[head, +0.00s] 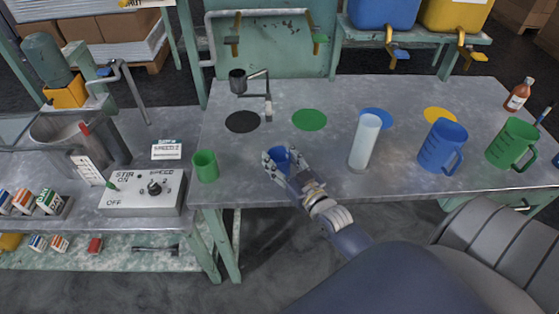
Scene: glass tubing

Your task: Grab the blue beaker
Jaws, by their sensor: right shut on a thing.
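A small blue beaker (279,153) is at the front middle of the metal table (238,178). My right gripper (283,162) comes in from the lower right and is shut on the beaker, with fingers on both sides of it. The fingers hide much of the beaker, and I cannot tell whether it touches the table. My left gripper is not in view.
A green cup (205,166) stands left of my gripper. A tall white cylinder (364,143), a blue jug (443,146) and a green jug (512,144) stand to the right. A control box (143,191) is at the left.

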